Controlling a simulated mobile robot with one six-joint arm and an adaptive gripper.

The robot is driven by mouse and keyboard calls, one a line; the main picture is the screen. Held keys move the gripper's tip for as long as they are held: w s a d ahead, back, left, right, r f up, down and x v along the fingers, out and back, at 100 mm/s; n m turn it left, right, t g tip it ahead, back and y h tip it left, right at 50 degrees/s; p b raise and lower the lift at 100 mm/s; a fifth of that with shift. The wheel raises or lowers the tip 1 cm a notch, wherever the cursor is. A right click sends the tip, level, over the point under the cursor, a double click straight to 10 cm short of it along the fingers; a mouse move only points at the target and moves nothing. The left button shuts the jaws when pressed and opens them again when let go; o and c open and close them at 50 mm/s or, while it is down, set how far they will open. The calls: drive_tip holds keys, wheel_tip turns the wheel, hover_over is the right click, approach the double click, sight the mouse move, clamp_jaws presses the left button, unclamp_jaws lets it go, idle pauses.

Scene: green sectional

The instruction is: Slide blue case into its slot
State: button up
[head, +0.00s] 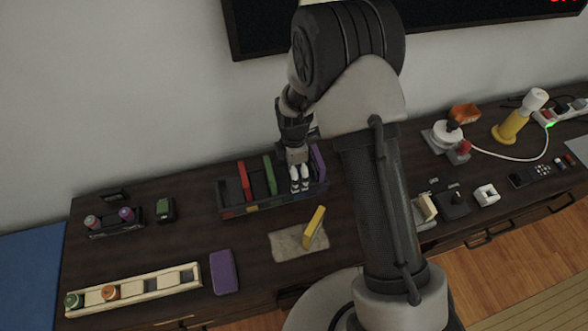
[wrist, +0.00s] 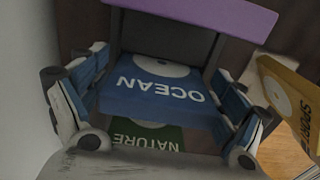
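The blue case (wrist: 157,90), marked OCEAN, lies between the two fingers of my gripper (wrist: 165,105) in the wrist view. The fingers sit close against its two opposite edges and appear shut on it. In the head view my gripper (head: 300,186) points down over the right part of the dark rack (head: 232,211), and the blue case is hidden there. In the wrist view the blue case is between a green case (wrist: 145,137), marked NATURE, and a purple case (wrist: 205,12). Its lower end and the slot floor are hidden.
A red case (head: 244,181) stands left of the green one in the rack. Another purple case (head: 223,272) lies front left, beside a long cream tray (head: 135,292).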

drive_tip(key=shift+o, duration=0.4)
wheel_tip(320, 180, up, 12)
drive_tip(key=shift+f, duration=0.25)
drive_tip(key=shift+r, duration=0.25)
idle(0.4)
drive_tip(key=shift+d+r, duration=0.1)
drive_tip(key=shift+r, duration=0.3)
drive_tip(key=s+d+r+m+t, duration=0.1)
drive_tip(key=s+d+r+m, duration=0.25)
drive_tip(key=r, duration=0.35)
drive_tip(key=s+d+r+m+t, duration=0.1)
drive_tip(key=s+d+r+m, duration=0.1)
drive_tip(key=s+r+m, duration=0.45)
drive_tip(key=s+d+r+m+t, duration=0.1)
drive_tip(key=s+d+r+m, duration=0.1)
drive_tip(key=s+m, duration=0.3)
drive_tip(key=s+d+r+m+t, duration=0.1)
drive_tip(key=s+r+m, duration=0.3)
drive_tip(key=s, duration=0.6)
drive_tip(key=shift+d+m+t, duration=0.3)
drive_tip(key=shift+d+m, duration=0.3)
drive_tip(key=shift+d, duration=0.05)
